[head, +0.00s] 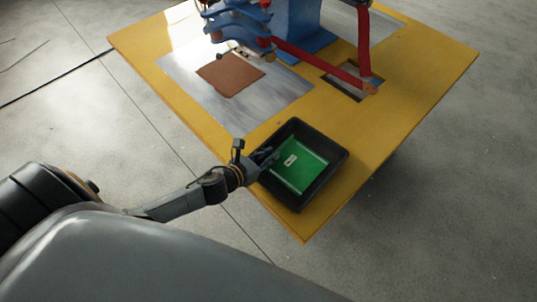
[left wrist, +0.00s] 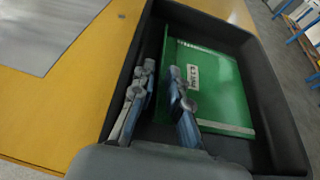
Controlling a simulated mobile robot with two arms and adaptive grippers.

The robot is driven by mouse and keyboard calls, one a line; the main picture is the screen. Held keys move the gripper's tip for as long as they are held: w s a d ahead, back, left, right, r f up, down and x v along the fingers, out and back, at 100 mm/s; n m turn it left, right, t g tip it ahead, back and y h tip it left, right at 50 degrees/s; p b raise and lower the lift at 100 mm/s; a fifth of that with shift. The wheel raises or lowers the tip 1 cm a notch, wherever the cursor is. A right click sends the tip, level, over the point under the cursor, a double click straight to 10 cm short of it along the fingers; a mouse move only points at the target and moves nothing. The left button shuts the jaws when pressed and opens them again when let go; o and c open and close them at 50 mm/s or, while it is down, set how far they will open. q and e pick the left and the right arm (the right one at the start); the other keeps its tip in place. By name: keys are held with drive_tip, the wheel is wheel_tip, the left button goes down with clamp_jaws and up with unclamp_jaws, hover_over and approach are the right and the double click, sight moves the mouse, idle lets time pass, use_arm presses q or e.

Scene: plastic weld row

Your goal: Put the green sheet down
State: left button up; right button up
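The green sheet (head: 306,172) lies in a black tray (head: 331,187) at the front of the yellow table, with a small white label on its face. In the left wrist view the sheet (left wrist: 222,92) rests inside the tray (left wrist: 262,75), its left edge near my fingers. My left gripper (head: 270,156) reaches into the tray's left side. In the left wrist view its two fingers (left wrist: 160,85) are apart with a gap between them; the right finger overlaps the sheet's left part. Whether that finger touches the sheet is unclear. My right gripper is not in view.
The yellow table (head: 400,115) carries a metal plate (head: 205,108) with a brown sheet (head: 230,74) on it. A blue and red machine (head: 290,25) stands at the back. A red-framed arm rises beside a rectangular opening (head: 345,84). Grey floor surrounds the table.

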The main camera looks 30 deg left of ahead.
use_arm(q)
drive_tip(key=shift+s+r, duration=0.1)
drive_tip(key=shift+r, duration=0.05)
drive_tip(key=v, duration=1)
drive_tip(key=shift+a+b, duration=0.1)
drive_tip(key=shift+b, duration=0.25)
drive_tip(key=shift+v, duration=0.9)
